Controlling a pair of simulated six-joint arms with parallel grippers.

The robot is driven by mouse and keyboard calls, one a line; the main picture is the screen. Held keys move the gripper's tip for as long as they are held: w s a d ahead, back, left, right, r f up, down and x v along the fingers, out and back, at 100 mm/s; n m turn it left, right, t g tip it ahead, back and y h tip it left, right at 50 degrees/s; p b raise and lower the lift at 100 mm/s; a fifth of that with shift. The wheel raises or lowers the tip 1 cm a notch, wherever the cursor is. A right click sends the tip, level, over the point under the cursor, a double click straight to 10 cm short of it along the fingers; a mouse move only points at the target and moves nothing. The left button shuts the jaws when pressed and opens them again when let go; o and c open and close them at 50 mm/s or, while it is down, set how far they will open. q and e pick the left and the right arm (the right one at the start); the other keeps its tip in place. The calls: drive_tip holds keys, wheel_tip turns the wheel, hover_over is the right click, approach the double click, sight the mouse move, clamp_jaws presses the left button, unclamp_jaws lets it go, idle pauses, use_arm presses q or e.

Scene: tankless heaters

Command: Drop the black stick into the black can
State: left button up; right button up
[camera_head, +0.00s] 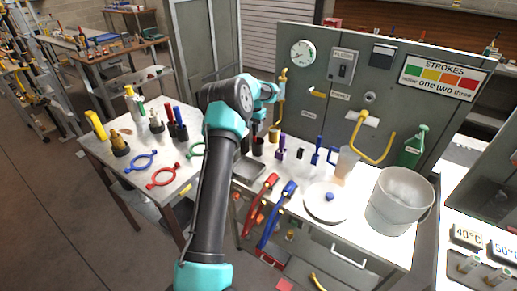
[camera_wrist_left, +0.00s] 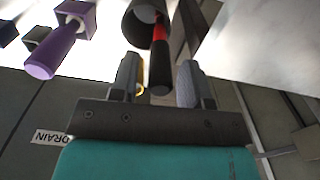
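My left gripper (camera_head: 262,112) is above the back of the workbench in the head view, and its fingers are too small there to read. In the left wrist view the left gripper (camera_wrist_left: 158,82) has its two grey fingers apart. A black stick (camera_wrist_left: 160,72) with a red section lies between them, with a visible gap on each side. Its red part overlaps the mouth of the black can (camera_wrist_left: 138,28), and its black end points back toward the gripper. I cannot tell how deep the stick sits. The black can (camera_head: 258,147) stands below the gripper in the head view. My right gripper is not in view.
A purple-handled tool (camera_wrist_left: 55,50) is beside the can. A blue tool (camera_head: 317,150), a white round lid (camera_head: 325,206) and a white bucket (camera_head: 400,200) stand to the right. A grey panel (camera_head: 325,110) rises behind. A side table (camera_head: 115,170) with tools is at left.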

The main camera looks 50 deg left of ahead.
use_arm(q)
drive_tip(key=shift+o, duration=0.7)
wheel_tip(320, 180, up, 18)
drive_tip(key=shift+f, duration=0.25)
idle(0.6)
